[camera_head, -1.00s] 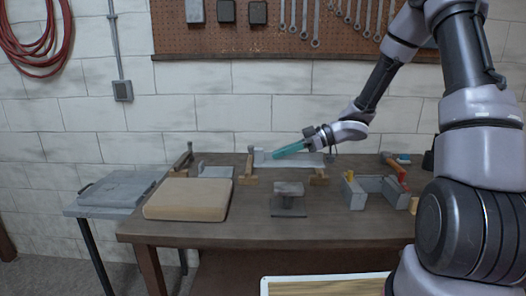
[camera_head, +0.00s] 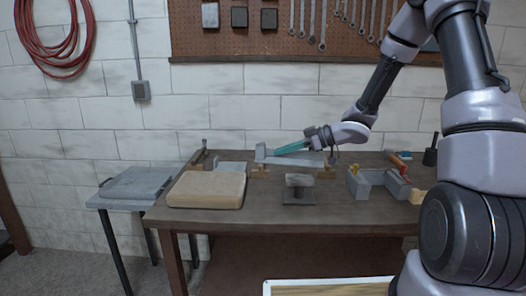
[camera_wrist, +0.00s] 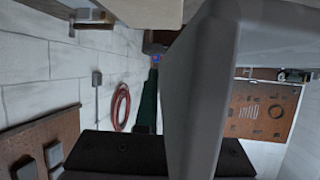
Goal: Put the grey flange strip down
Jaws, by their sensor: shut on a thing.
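The grey flange strip (camera_head: 290,161) is a long bar with a raised left end, at the back middle of the bench in the head view. It lies level over two small wooden blocks (camera_head: 260,173), one near each end; I cannot tell whether it touches them. My gripper (camera_head: 281,151) reaches in from the right with teal fingers shut on the strip. In the wrist view, the strip (camera_wrist: 205,90) fills the middle as a big grey shape close to the camera and hides much behind it.
A tan padded block (camera_head: 207,190) lies at the bench's left. A grey pedestal (camera_head: 299,187) stands just in front of the strip. Grey clamp-like pieces (camera_head: 378,182) stand to the right. A side table (camera_head: 128,187) is left of the bench. The bench's front strip is clear.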

